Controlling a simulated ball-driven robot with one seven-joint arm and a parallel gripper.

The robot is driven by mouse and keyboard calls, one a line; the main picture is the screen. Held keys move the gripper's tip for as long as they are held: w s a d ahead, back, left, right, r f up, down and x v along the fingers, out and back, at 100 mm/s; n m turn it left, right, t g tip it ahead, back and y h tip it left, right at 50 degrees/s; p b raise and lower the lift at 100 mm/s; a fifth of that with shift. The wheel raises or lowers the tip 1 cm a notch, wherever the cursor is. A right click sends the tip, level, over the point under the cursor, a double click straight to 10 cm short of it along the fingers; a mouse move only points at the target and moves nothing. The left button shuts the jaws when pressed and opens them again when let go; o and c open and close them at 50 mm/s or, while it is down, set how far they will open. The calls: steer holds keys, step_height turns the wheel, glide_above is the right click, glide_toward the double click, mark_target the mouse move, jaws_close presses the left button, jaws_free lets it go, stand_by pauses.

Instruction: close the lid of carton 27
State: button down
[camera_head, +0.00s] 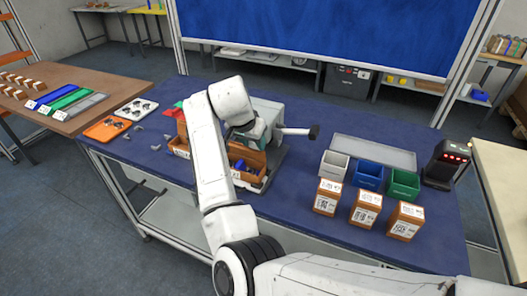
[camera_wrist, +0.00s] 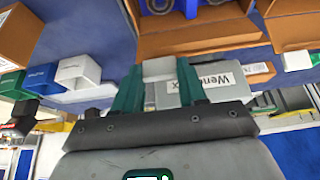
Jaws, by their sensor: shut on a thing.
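Brown cartons stand on the blue table in the head view. An open carton (camera_head: 250,178) with blue contents is beneath my gripper (camera_head: 257,133), and another carton (camera_head: 181,152) is at its left, partly behind my arm. I cannot read which is carton 27. In the wrist view, my gripper (camera_wrist: 159,72) has its teal fingers shut on a small pale grey piece. An open carton (camera_wrist: 205,40) with blue and grey round items lies just beyond the fingertips. Whether the pale piece belongs to a lid is unclear. My arm hides part of the cartons.
A grey device (camera_head: 268,110) with a black-knobbed lever (camera_head: 313,131) stands close to my gripper. At right are white (camera_head: 334,165), blue (camera_head: 369,177) and green (camera_head: 403,184) bins, several small labelled boxes (camera_head: 366,209) and a black scanner (camera_head: 446,163). Orange (camera_head: 106,128) and white trays lie left.

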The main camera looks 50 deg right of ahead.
steer(key=a+f+h+b, duration=0.1)
steer(key=b, duration=0.1)
steer(key=s+a+f+t+h+b, duration=0.1)
steer(key=a+h+b, duration=0.1)
steer(key=shift+s+f+h, duration=0.1)
steer(key=shift+f+h, duration=0.15)
steer(key=shift+h, duration=0.05)
steer(key=a+f+h+b, duration=0.1)
steer(key=b, duration=0.3)
steer(key=a+f+t+h+b, duration=0.1)
steer(key=h+b, duration=0.1)
steer(key=b, duration=0.2)
steer(key=s+a+f+t+h+b, duration=0.1)
steer(key=f+h+b, duration=0.1)
steer(key=b, duration=0.3)
steer(key=shift+a+f, duration=0.1)
steer(key=f+h+b, duration=0.1)
steer(key=b, duration=0.3)
steer(key=f+t+h+b, duration=0.1)
steer(key=h+b, duration=0.1)
steer(key=b, duration=0.2)
steer(key=shift+s+a+f, duration=0.15)
steer(key=shift+s+a, duration=0.05)
steer(key=shift+a, duration=0.2)
steer(key=shift+f+b, duration=0.4)
steer(key=shift+b, duration=0.65)
steer(key=shift+f, duration=0.1)
